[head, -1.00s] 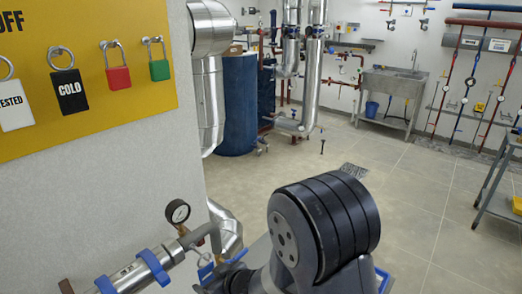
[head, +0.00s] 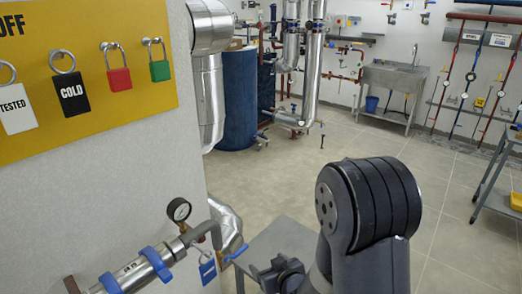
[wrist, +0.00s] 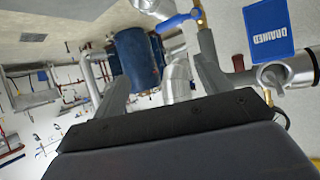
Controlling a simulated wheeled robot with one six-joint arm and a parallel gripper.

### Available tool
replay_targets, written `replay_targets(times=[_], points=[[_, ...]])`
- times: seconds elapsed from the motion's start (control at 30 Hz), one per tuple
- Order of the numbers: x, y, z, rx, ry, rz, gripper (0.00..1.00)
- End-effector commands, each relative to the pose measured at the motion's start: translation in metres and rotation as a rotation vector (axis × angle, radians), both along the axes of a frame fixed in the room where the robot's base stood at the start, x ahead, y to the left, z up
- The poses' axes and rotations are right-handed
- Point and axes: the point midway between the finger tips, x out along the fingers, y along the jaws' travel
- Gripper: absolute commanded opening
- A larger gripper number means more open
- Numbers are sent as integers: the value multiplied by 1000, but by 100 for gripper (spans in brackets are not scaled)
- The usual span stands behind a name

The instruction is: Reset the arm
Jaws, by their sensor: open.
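My gripper (wrist: 160,62) shows in the wrist view with its two grey fingers spread apart and nothing between them. In the head view my arm's dark rounded joint stands at the lower right, and the fingers cannot be made out there. A blue tag (head: 208,270) hangs by the pipe, close to a blue valve handle (head: 241,252). In the wrist view the tag (wrist: 268,28), lettered DRAINED, is to the right of the fingers and apart from them. The blue handle (wrist: 178,20) lies beyond the fingers.
A pressure gauge (head: 179,209) and a pipe with blue clamps (head: 138,270) are at lower left. A yellow board (head: 85,75) holds several padlock tags. A grey table (head: 285,238) lies behind my arm. The floor beyond is open up to the sink (head: 395,78).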

Motion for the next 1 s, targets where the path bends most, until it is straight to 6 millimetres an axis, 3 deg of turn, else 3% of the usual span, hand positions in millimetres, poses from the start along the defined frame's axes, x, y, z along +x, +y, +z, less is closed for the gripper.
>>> replay_targets(times=[0.5,0.7,1.0], points=[[29,-93,6,20,-71,-325,72],[32,-110,6,22,-85,-383,72],[32,-113,6,22,-88,-394,72]])
